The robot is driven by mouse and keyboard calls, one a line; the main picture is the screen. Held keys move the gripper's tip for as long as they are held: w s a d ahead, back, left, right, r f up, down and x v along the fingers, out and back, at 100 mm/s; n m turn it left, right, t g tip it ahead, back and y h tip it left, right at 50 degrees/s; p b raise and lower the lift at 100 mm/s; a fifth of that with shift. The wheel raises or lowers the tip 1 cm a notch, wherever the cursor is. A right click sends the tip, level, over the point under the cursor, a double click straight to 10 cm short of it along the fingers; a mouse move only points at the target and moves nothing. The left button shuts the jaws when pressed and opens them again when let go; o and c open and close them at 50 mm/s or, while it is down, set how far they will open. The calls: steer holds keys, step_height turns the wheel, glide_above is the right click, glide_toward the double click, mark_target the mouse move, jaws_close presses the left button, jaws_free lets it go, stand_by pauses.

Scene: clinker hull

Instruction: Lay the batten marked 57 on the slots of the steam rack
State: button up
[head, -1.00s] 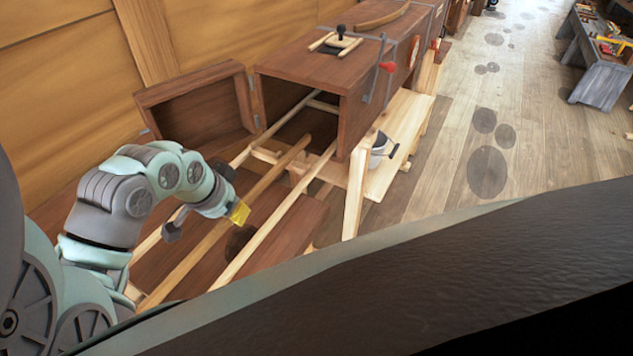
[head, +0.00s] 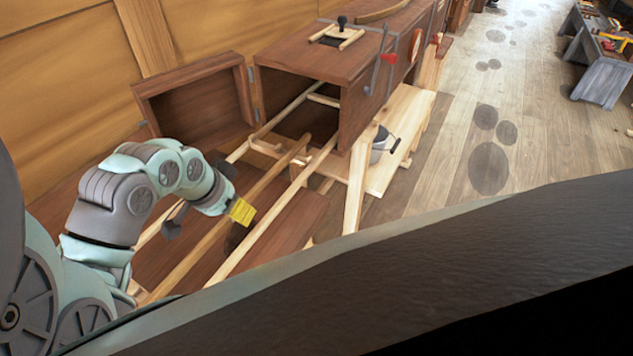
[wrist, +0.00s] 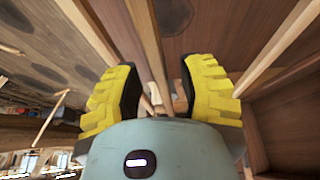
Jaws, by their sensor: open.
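A long tan batten (head: 210,238) lies lengthwise between the two paler rails of the rack (head: 272,224), its far end at the mouth of the steam box. No number on it can be read. My gripper (head: 242,211) is above the rack, beside the batten in the head view. In the wrist view my gripper (wrist: 160,88) has its two yellow fingers wide apart. The batten (wrist: 148,45) runs through the gap between them in that view, and the fingers do not visibly touch it. The slots cannot be made out.
The brown steam box (head: 360,100) stands open, its door (head: 195,100) swung to the left. A grey-white bucket (head: 380,145) stands right of the box mouth. A wood plank wall is on the left.

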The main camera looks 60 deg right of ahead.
steer(key=shift+v, duration=3.8)
